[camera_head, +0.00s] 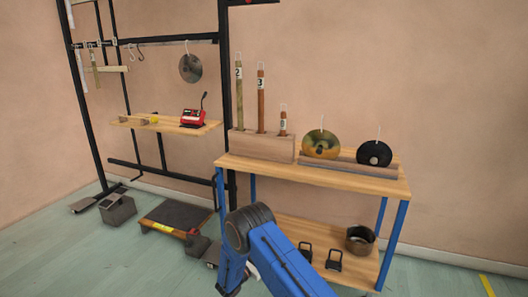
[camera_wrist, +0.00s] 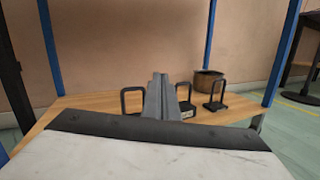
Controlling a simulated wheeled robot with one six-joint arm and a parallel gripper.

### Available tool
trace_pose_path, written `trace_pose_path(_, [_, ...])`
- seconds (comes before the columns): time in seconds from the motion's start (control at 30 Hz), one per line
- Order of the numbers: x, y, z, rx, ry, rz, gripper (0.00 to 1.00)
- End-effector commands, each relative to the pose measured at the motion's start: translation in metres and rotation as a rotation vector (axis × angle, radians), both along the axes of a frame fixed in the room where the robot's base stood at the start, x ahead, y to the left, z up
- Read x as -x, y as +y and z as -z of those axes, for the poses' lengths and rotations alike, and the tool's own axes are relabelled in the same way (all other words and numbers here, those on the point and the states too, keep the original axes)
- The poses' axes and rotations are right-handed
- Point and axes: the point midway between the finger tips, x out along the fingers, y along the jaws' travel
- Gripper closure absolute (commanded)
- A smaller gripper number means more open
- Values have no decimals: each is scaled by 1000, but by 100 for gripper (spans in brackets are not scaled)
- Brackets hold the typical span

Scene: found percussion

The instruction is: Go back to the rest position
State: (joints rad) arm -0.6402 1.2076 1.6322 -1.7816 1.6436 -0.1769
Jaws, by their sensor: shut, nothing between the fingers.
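My gripper shows in the wrist view (camera_wrist: 158,88) with its grey fingers together and nothing between them. It points at the lower wooden shelf (camera_wrist: 75,104) of the blue-legged table. In the head view my blue arm reaches down in front of that table, and the gripper itself is hidden behind the arm. On the lower shelf stand black metal handled pieces (camera_head: 334,260) and a dark brown pot (camera_head: 360,239). The pot also shows in the wrist view (camera_wrist: 207,84), to the right of the fingers. I cannot tell how far the fingertips are from the shelf pieces.
The table top (camera_head: 345,180) bears a wooden block with several upright tubes (camera_head: 262,148) and two discs in a rack (camera_head: 320,171). A black frame with a small shelf (camera_head: 160,124) and a red device (camera_head: 194,118) stands left. A low platform (camera_head: 176,216) lies on the floor.

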Motion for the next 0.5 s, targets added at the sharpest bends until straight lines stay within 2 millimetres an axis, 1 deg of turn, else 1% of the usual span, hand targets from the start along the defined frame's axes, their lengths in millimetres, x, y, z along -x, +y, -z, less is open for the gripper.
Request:
trace_pose_path(0.03, [-2, -12, -21, -28, -6, 35, 100])
trace_pose_path(0.1, [-1, -29, -44, -66, -11, 82, 100])
trace_pose_path(0.27, [5, -66, -94, -155, -24, 186, 100])
trace_pose_path(0.3, [8, -75, -106, -177, -28, 211, 100])
trace_pose_path(0.5, [27, -121, -162, -297, -48, 335, 100])
